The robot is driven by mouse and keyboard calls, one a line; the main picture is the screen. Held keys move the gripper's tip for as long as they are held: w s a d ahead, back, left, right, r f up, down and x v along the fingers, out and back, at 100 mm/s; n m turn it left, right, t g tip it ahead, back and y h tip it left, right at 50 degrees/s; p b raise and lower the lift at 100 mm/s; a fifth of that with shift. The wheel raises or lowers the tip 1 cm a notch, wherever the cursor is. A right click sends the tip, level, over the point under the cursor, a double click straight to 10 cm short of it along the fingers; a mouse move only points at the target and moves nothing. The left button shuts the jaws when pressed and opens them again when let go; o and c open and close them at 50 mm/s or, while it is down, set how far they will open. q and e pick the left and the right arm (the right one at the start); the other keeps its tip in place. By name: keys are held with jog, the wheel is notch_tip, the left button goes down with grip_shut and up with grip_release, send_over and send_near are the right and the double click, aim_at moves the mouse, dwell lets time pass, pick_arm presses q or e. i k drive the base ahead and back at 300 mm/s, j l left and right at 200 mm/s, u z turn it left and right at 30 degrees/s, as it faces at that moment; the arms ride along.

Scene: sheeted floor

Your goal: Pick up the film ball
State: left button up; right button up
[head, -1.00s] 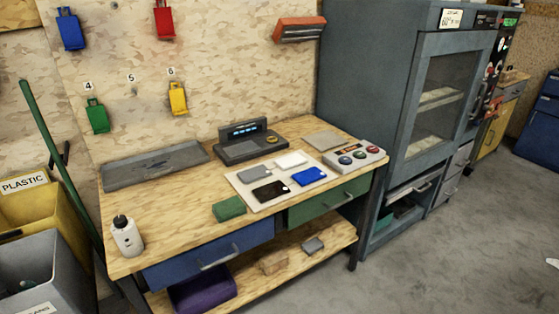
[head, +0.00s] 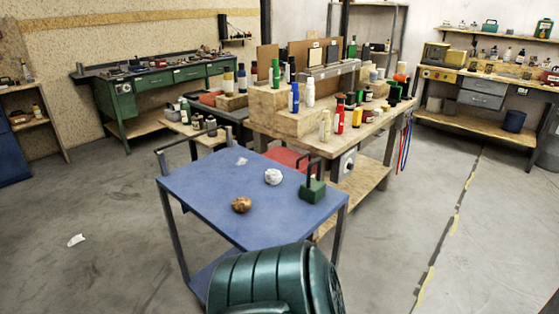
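A white crumpled ball (head: 273,176), which looks like the film ball, lies on the blue top of a cart (head: 205,185). A brown-gold crumpled ball (head: 241,204) lies nearer on the same top, to its left and apart from it. A small whitish scrap (head: 241,161) lies farther back on the top. A green block with a dark upright handle (head: 313,190) stands at the right edge of the top. What the balls are made of cannot be told for sure. Neither of my grippers shows.
A dark green ribbed container (head: 270,280) stands close in front of the cart. Behind the cart is a wooden bench (head: 350,125) crowded with bottles. A white scrap (head: 76,240) lies on open floor at left. Floor to the right is clear, with a worn yellow line (head: 440,235).

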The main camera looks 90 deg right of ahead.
aim_at(274, 177)
jog(key=z, duration=2.7)
jog(key=i+l, duration=0.2)
jog(key=l, duration=0.15)
jog(key=i+l+u, duration=0.1)
jog(key=i+l, duration=0.15)
jog(key=l, duration=0.1)
